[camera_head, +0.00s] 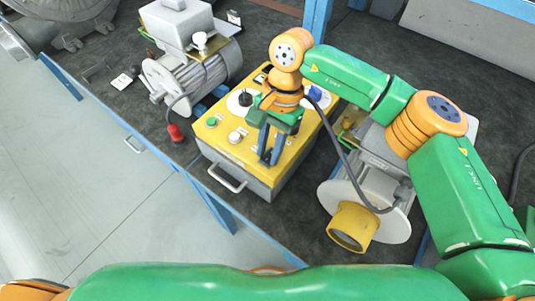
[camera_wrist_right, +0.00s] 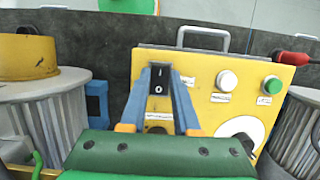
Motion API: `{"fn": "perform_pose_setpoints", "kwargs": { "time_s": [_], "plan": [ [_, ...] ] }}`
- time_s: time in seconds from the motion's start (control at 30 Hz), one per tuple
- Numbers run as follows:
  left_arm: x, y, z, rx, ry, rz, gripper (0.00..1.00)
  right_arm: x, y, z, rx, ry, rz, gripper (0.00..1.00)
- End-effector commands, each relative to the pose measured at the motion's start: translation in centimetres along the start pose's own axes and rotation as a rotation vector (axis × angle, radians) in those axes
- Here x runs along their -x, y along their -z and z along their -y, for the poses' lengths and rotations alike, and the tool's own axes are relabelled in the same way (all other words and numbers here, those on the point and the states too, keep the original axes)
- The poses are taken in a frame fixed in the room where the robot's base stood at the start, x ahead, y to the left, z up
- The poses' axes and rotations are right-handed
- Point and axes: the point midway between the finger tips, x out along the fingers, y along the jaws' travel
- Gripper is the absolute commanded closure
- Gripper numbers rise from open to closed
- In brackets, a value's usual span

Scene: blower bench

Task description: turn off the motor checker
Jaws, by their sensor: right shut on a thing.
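The motor checker is a yellow-topped box with grey sides (camera_head: 211,141) on the dark bench in the head view. Its panel carries a green button (camera_head: 211,122), a white button (camera_head: 235,137) and a black knob (camera_head: 245,98). In the wrist view, the yellow panel (camera_wrist_right: 205,70) also shows a black rocker switch (camera_wrist_right: 159,85) marked I and O. My right gripper (camera_head: 268,162) points down at the panel. The fingers hide the switch in the head view. My left gripper is out of view.
A grey motor (camera_head: 200,75) with a red-ended cable (camera_head: 176,134) stands left of the checker. A blower with a yellow outlet (camera_head: 353,227) stands to its right, close to my right arm. A handle (camera_head: 226,180) sticks out from the checker's front.

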Motion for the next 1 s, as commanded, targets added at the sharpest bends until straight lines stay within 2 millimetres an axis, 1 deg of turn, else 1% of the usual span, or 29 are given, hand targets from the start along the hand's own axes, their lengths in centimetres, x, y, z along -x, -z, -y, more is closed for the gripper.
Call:
{"fn": "perform_pose_setpoints", "kwargs": {
  "time_s": [0.23,0.27,0.3,0.33,0.37,0.67,0.77,0.8,0.93,1.0],
  "plan": [
    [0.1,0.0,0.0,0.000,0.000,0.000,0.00,0.0,0.0,-0.1,0.001,-0.003,0.006,1.00],
    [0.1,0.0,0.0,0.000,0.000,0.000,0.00,0.0,0.0,-0.1,0.000,-0.003,0.006,0.65],
    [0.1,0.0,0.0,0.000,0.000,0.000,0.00,0.0,0.0,-0.1,0.000,-0.003,0.006,0.54],
    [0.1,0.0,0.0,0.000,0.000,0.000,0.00,0.0,0.0,-0.1,0.001,-0.003,0.005,0.46],
    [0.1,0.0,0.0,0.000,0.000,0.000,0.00,0.0,0.0,-0.1,0.001,-0.003,0.005,0.40],
    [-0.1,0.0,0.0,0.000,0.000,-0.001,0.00,0.2,0.0,0.0,0.000,-0.002,0.004,0.40],
    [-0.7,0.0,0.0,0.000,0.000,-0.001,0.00,1.7,0.1,0.1,0.000,0.001,0.003,0.40],
    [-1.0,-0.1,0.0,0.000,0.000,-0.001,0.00,2.6,0.1,0.0,0.000,0.001,0.001,0.40],
    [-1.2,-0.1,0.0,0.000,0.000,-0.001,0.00,5.4,0.1,0.0,-0.001,0.001,0.003,0.40],
    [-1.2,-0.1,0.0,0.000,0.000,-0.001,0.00,6.4,0.1,0.0,-0.001,0.000,0.004,0.40]
  ]
}}
